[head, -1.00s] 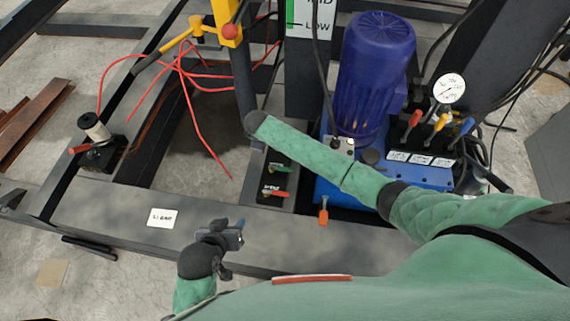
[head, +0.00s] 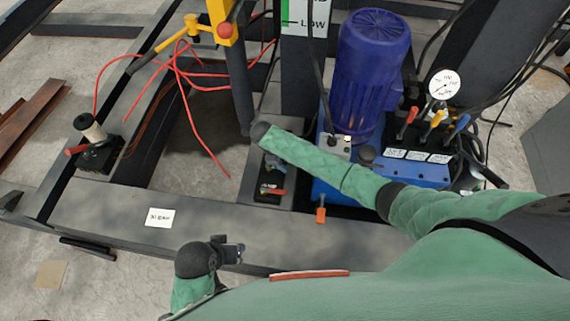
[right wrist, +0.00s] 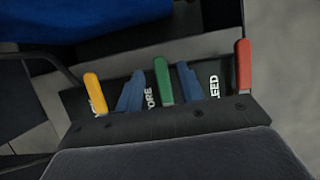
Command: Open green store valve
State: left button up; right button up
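The green valve handle (right wrist: 163,80) stands upright in the right wrist view, on a dark block between labels partly reading "ORE" and "EED". My right gripper (right wrist: 158,92) is open, with one blue finger on each side of the green handle. Narrow gaps show, so I see no grip on it. A yellow handle (right wrist: 94,92) is left of it and a red handle (right wrist: 243,66) is right. In the head view the valve block (head: 268,197) sits just below the end of my right arm. My left gripper (head: 234,253) is low and left; its finger opening is unclear.
A blue motor (head: 372,75) stands on a blue tank right of the valve block. A gauge (head: 443,85) and coloured levers are further right. A hand pump (head: 95,145) is at the left. Red hoses (head: 188,75) lie behind. The frame beam (head: 110,212) runs in front.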

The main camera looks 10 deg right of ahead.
jog(key=shift+x, duration=0.8)
jog(key=shift+c, duration=0.2)
grip_shut()
